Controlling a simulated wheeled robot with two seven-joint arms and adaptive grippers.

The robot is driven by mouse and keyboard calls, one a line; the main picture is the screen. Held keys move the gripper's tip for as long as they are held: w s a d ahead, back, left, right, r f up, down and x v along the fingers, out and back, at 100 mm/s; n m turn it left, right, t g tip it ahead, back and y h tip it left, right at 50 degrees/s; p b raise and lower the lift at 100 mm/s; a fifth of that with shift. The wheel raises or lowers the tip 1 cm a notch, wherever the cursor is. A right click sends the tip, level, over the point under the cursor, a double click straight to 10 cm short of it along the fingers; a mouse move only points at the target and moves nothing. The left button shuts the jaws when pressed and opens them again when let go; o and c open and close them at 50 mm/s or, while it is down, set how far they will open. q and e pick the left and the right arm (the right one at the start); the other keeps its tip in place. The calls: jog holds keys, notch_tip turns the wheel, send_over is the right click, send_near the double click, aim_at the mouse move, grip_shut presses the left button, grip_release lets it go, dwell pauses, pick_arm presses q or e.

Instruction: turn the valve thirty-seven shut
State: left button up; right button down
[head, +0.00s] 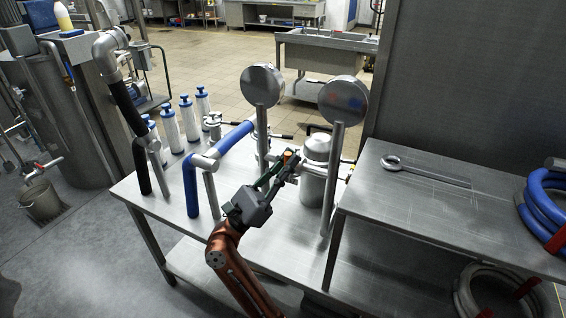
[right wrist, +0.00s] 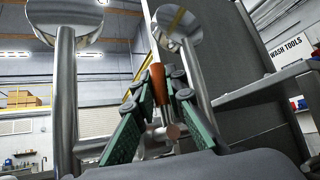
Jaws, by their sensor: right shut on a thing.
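My right gripper (head: 287,168) reaches in from the front over the steel table, and its green fingers are shut on a small orange valve handle (head: 289,156). In the right wrist view the orange handle (right wrist: 157,80) stands between the two fingers, with a metal stub below it. The handle sits among pipe fittings between two round-headed posts. No valve number is readable, so I cannot tell if this is thirty-seven. My fingers hide part of the valve body. My left gripper is not in view.
Two posts with round discs (head: 262,86) (head: 343,101) rise close to my gripper. A steel canister (head: 316,160) stands just right of it. A blue-sleeved pipe (head: 192,185) is to the left. A steel bench (head: 450,220) is at the right.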

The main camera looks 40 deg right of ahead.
jog(key=shift+s, duration=0.1)
jog(key=c, duration=2)
grip_release()
jog(key=shift+o, duration=0.3)
jog(key=v, duration=1.2)
